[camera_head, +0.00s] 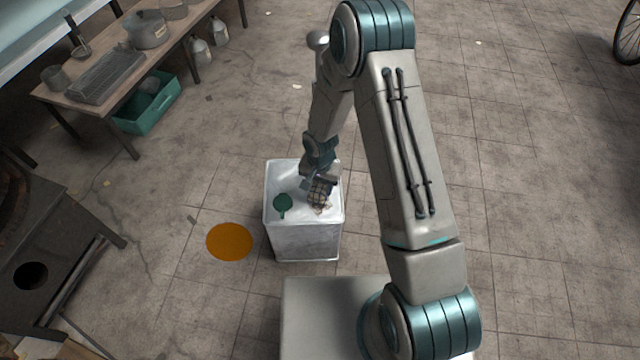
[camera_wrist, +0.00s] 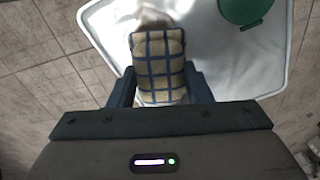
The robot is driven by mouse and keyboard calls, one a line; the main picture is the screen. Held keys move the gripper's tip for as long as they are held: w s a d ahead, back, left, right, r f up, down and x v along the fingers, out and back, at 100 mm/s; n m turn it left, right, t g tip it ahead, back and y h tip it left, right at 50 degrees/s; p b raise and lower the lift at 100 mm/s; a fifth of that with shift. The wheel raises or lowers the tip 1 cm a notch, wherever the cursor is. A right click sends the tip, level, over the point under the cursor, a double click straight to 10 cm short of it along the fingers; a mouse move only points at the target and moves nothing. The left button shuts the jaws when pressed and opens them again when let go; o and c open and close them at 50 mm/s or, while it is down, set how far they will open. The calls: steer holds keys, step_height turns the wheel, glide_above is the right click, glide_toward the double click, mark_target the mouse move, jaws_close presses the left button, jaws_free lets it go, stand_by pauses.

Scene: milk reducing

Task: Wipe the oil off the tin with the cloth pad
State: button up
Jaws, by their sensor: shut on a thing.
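The tin (camera_head: 305,241) is a pale metal box standing on the tiled floor, with a dark green round cap (camera_head: 283,203) on its top. The tin's top also shows in the wrist view (camera_wrist: 209,52), with part of the cap (camera_wrist: 243,10) at the upper right. My gripper (camera_head: 318,184) is over the right part of the top. It is shut on the checked cloth pad (camera_wrist: 158,62), which is beige with dark blue lines. The pad (camera_head: 320,194) is at the tin's top; whether it touches is unclear. A brownish smear (camera_wrist: 150,16) shows just beyond the pad.
An orange-brown round patch (camera_head: 229,241) lies on the floor left of the tin. A table (camera_head: 107,103) with pots stands at the upper left, with a green crate (camera_head: 147,112) beneath it. A dark metal stand (camera_head: 50,235) is at the left. Floor right of my arm is mostly clear.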

mark_target(321, 202)
steer(key=shift+s+d+f, duration=0.15)
steer(key=shift+s+d, duration=0.1)
steer(key=shift+s, duration=0.6)
steer(key=shift+s+a+b, duration=0.2)
steer(key=shift+s+b, duration=0.15)
steer(key=shift+s, duration=0.65)
steer(key=shift+s+r+b, duration=0.2)
steer(key=shift+s+b, duration=0.2)
steer(key=shift+s, duration=1.45)
steer(key=shift+r, duration=0.15)
steer(key=shift+w+r, duration=0.15)
steer(key=shift+w, duration=1.8)
steer(key=shift+w+r, duration=0.1)
steer(key=shift+w, duration=1.8)
steer(key=shift+s+r, duration=0.2)
steer(key=shift+s, duration=3.35)
steer(key=shift+s+r, duration=0.15)
steer(key=shift+s, duration=0.2)
steer(key=shift+w, duration=0.1)
steer(key=shift+w+r, duration=0.2)
steer(key=shift+w, duration=3.6)
